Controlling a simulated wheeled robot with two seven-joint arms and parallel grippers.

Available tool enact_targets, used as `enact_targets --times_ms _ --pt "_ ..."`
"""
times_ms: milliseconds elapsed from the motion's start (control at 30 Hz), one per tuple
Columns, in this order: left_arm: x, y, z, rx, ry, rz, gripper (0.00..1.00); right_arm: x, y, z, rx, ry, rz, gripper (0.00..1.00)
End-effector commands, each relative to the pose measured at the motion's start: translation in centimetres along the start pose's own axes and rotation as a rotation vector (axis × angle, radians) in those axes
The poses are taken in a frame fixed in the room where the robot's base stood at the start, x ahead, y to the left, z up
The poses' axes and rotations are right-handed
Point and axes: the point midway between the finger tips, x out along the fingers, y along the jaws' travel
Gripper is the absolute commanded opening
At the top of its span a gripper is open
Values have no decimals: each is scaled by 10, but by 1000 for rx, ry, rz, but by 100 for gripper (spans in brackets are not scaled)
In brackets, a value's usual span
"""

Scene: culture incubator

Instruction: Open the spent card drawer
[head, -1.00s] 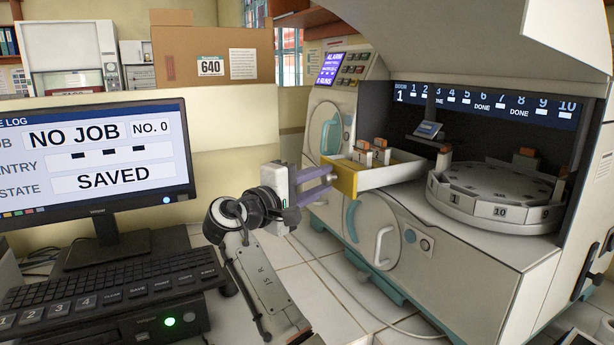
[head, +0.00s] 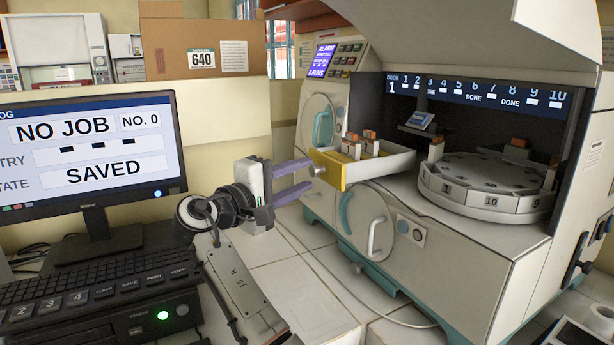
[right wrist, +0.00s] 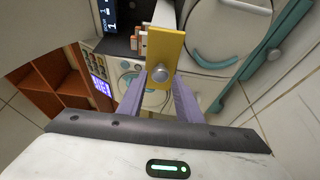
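The spent card drawer stands pulled out of the white machine's front, with a yellow front panel (head: 327,170) and a round grey knob (head: 317,171). It holds several white cards with orange tops (head: 360,146). My right gripper (head: 311,174) has its two purple fingers spread, with the tips close to the knob on either side. In the right wrist view the yellow panel (right wrist: 166,45) and knob (right wrist: 160,75) show ahead between the open fingers (right wrist: 160,88); neither finger visibly grips the knob. My left gripper is out of view.
A round numbered carousel (head: 480,190) sits in the machine's bay right of the drawer. Door handles (head: 376,236) project below the drawer. A monitor (head: 85,150) and keyboard (head: 95,285) stand at left.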

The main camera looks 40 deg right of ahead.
Motion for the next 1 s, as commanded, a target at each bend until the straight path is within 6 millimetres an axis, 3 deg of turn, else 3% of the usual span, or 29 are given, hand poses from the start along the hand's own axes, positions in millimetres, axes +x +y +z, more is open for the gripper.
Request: enact_targets --times_ms 200,400,1000 --pt "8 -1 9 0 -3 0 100 -46 -2 -1 -1 3 -1 32" --pt "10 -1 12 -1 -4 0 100 -71 -1 0 -1 0 -1 32" --pt "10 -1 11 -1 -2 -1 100 -76 -1 0 -1 0 0 32"
